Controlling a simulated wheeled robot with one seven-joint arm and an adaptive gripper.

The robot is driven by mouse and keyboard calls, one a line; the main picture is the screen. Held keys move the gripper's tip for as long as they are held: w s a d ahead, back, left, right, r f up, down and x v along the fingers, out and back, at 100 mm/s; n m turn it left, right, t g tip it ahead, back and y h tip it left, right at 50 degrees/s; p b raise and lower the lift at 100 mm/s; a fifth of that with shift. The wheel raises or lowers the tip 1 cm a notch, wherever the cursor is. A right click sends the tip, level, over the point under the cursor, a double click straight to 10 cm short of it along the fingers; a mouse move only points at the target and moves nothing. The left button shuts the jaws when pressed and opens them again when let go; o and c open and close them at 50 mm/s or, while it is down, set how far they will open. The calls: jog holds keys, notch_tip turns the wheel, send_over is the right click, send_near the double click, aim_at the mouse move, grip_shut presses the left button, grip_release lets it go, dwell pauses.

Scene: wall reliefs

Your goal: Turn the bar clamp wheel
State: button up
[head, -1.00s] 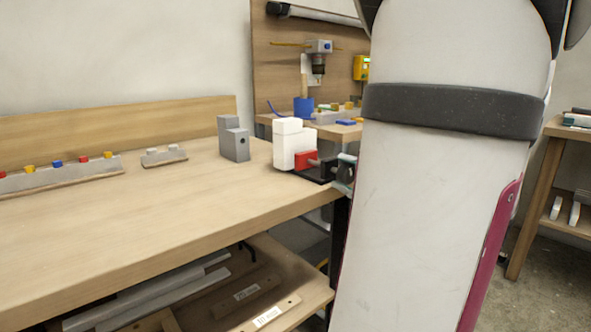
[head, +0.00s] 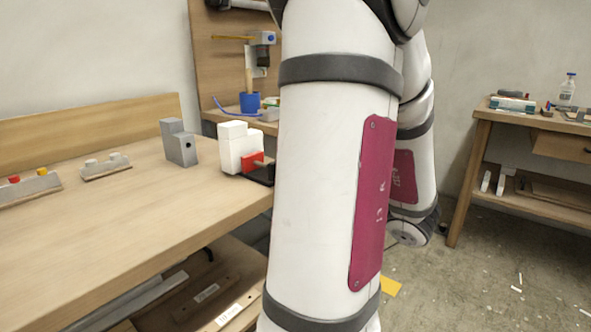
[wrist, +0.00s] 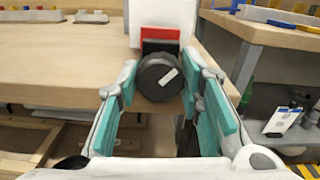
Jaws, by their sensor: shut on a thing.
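The bar clamp wheel (wrist: 158,79) is a round black knob with a pale mark on its face, in the middle of the wrist view. My gripper (wrist: 161,84) has its teal-padded fingers on both sides of the wheel and is shut on it. Behind the wheel is the clamp's red part (wrist: 160,33), against a white block (wrist: 162,10). In the head view the red part (head: 252,161) and white block (head: 238,147) show at the bench's right corner. My arm hides the wheel and gripper there.
The wooden workbench (head: 130,210) carries a grey block (head: 179,144) and small racks of coloured pegs. A lower shelf under it holds boards. Another bench (head: 530,124) stands at the right. Open floor (head: 480,270) lies between.

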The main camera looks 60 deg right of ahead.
jog(key=m+p, duration=0.2)
jog(key=m, duration=0.1)
jog(key=shift+m, duration=0.4)
jog(key=m+p, duration=0.3)
jog(key=shift+m, duration=0.3)
jog(key=m, duration=0.3)
jog(key=shift+a+m, duration=0.1)
jog(key=shift+m, duration=0.2)
jog(key=m, duration=1.2)
jog(key=shift+m, duration=0.3)
jog(key=m+p, duration=0.1)
jog(key=m, duration=0.3)
jog(key=shift+m, duration=0.3)
jog(key=m+p, duration=0.1)
jog(key=m, duration=0.1)
jog(key=shift+r+m, duration=0.15)
jog(key=shift+m, duration=0.25)
jog(key=m+p, duration=0.2)
jog(key=p, duration=0.1)
jog(key=shift+s+r+p, duration=0.1)
jog(key=shift+p, duration=0.25)
jog(key=m+p, duration=0.2)
jog(key=p, duration=0.5)
jog(key=shift+m, duration=0.4)
jog(key=m+p, duration=0.3)
jog(key=p, duration=0.9)
jog(key=shift+s+r+m+p, duration=0.1)
jog(key=shift+s+m+p, duration=0.05)
jog(key=shift+m+p, duration=0.2)
